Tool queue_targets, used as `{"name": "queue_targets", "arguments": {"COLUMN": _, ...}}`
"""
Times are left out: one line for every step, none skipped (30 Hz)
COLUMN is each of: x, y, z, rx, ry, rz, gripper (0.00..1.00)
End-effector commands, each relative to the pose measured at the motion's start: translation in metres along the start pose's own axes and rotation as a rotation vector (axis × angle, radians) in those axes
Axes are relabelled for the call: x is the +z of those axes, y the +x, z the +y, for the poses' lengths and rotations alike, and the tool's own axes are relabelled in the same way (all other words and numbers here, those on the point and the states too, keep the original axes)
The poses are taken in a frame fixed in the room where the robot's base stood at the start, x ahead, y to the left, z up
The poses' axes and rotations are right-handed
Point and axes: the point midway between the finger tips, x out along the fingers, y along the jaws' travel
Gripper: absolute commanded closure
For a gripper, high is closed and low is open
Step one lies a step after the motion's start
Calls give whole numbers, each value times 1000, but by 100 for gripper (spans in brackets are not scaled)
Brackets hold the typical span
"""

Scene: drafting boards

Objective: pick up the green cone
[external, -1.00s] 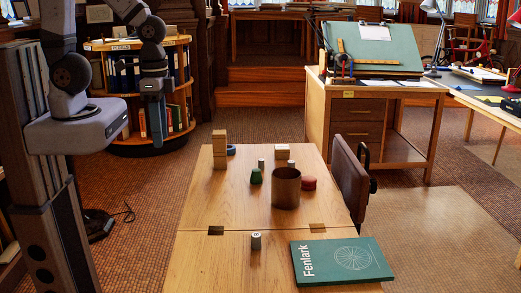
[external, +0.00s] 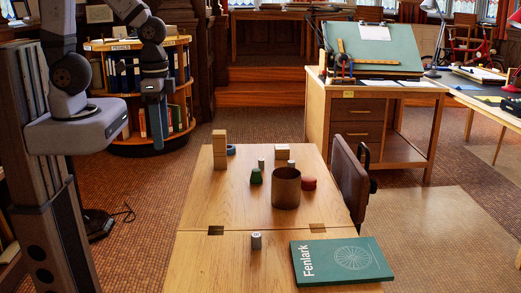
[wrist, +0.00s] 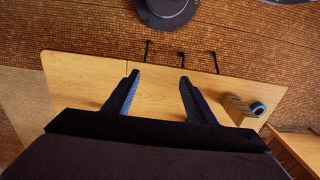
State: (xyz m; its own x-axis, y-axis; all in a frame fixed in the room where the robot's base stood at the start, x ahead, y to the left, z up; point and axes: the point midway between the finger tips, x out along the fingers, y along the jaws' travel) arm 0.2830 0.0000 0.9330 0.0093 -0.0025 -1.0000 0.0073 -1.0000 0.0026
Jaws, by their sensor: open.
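The green cone (external: 256,176) stands on the wooden table (external: 225,213), left of a brown cylindrical container (external: 286,190) in the external view. My gripper (external: 158,146) hangs to the left of the table, well away from the cone and above table height. In the wrist view my gripper's two fingers (wrist: 156,92) are spread apart with nothing between them. The cone does not show in the wrist view.
Near the cone are a small light cylinder (external: 261,163), a red object (external: 309,183), stacked wooden blocks (external: 219,150) and a blue ring (external: 231,150). A small grey cylinder (external: 256,240) and a green book (external: 342,261) lie nearer. A brown case (external: 350,182) stands at the table's right edge.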

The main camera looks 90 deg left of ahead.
Motion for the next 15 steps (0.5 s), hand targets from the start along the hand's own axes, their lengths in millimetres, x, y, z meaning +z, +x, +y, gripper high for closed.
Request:
{"name": "queue_targets", "arguments": {"x": -4, "y": 5, "z": 0, "rx": 2, "ry": -6, "rz": 9, "gripper": 49}}
{"name": "queue_targets", "arguments": {"x": -7, "y": 8, "z": 0, "rx": 3, "ry": -10, "rz": 18, "gripper": 49}}
{"name": "queue_targets", "arguments": {"x": -12, "y": 13, "z": 0, "rx": 6, "ry": -17, "rz": 34, "gripper": 49}}
{"name": "queue_targets", "arguments": {"x": -18, "y": 18, "z": 0, "rx": 8, "ry": -24, "rz": 49, "gripper": 49}}
{"name": "queue_targets", "arguments": {"x": -24, "y": 23, "z": 0, "rx": 10, "ry": -32, "rz": 67, "gripper": 49}}
{"name": "queue_targets", "arguments": {"x": -32, "y": 31, "z": 0, "rx": 14, "ry": -45, "rz": 94, "gripper": 49}}
{"name": "queue_targets", "arguments": {"x": -40, "y": 38, "z": 0, "rx": 16, "ry": -56, "rz": 117, "gripper": 49}}
{"name": "queue_targets", "arguments": {"x": -48, "y": 45, "z": -1, "rx": 18, "ry": -67, "rz": 142, "gripper": 49}}
{"name": "queue_targets", "arguments": {"x": -59, "y": 55, "z": -2, "rx": 20, "ry": -84, "rz": 179, "gripper": 49}}
{"name": "queue_targets", "arguments": {"x": -68, "y": 63, "z": -4, "rx": 21, "ry": -98, "rz": 208, "gripper": 49}}
{"name": "queue_targets", "arguments": {"x": -77, "y": 70, "z": -5, "rx": 22, "ry": -113, "rz": 239, "gripper": 49}}
{"name": "queue_targets", "arguments": {"x": -89, "y": 81, "z": -8, "rx": 20, "ry": -134, "rz": 281, "gripper": 49}}
{"name": "queue_targets", "arguments": {"x": -98, "y": 88, "z": -11, "rx": 19, "ry": -150, "rz": 313, "gripper": 49}}
{"name": "queue_targets", "arguments": {"x": -106, "y": 95, "z": -14, "rx": 16, "ry": -167, "rz": 346, "gripper": 49}}
{"name": "queue_targets", "arguments": {"x": -117, "y": 104, "z": -18, "rx": 12, "ry": -188, "rz": 390, "gripper": 49}}
